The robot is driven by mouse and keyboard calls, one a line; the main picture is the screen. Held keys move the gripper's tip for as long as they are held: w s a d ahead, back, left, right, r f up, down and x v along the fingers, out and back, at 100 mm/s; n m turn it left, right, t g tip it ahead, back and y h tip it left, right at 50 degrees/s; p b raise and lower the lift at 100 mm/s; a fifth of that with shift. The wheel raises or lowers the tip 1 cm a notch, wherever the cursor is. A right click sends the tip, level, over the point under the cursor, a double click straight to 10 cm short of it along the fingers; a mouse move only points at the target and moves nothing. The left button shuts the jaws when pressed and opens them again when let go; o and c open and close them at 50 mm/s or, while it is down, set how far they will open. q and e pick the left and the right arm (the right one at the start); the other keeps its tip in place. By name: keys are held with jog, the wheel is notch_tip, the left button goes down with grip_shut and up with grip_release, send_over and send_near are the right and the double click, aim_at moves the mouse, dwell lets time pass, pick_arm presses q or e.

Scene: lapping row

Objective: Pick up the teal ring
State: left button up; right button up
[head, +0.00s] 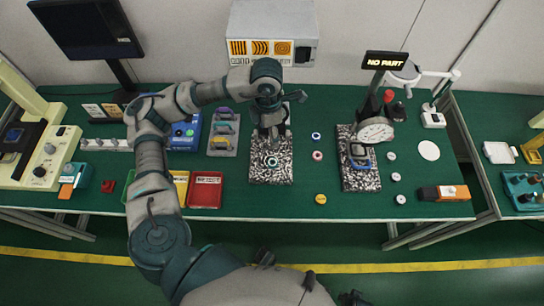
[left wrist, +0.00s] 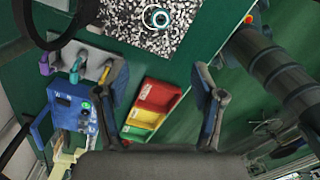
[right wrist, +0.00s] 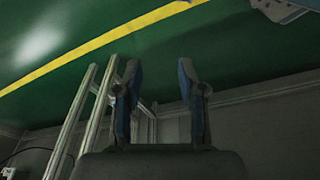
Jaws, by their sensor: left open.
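The teal ring (head: 272,161) lies on the left black-and-white speckled plate (head: 257,175) on the green bench. It also shows at the top of the left wrist view (left wrist: 159,18), with a pale rim and dark centre. My left gripper (head: 271,132) hangs above the far part of that plate, just beyond the ring in the head view. In the left wrist view my left gripper (left wrist: 160,78) has its fingers wide apart with nothing between them. My right gripper (right wrist: 159,78) is open and empty over the floor, away from the bench.
Blue-white (head: 316,136), red (head: 317,155) and yellow (head: 320,199) rings lie right of the plate. A second speckled plate (head: 360,181) holds a dark blue framed part under a dial gauge (head: 375,131). Red (head: 205,190) and yellow trays and a tool rack (head: 222,143) stand left.

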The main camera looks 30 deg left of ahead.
pick_arm(q)
jog(key=b, duration=0.1)
send_over(273, 164)
jog(key=a, duration=0.2)
jog(key=f, duration=1.1)
jog(key=shift+s+f, duration=0.3)
jog(key=shift+f, duration=0.1)
jog(key=f, duration=0.1)
jog(key=d+f, duration=0.1)
jog(key=d+f+b, duration=0.1)
jog(key=f, duration=0.1)
jog(key=shift+w, duration=0.3)
jog(key=shift+f, duration=0.55)
pick_arm(e)
jog(key=r, duration=0.5)
jog(key=shift+w+r, duration=0.25)
jog(key=shift+r, duration=0.1)
pick_arm(q)
jog(key=shift+a, duration=0.15)
jog(key=shift+c, duration=1.4)
jog(key=c, duration=0.8)
jog(key=shift+c, duration=0.7)
pick_arm(e)
jog(key=shift+s+f, duration=0.1)
jog(key=shift+s, duration=0.1)
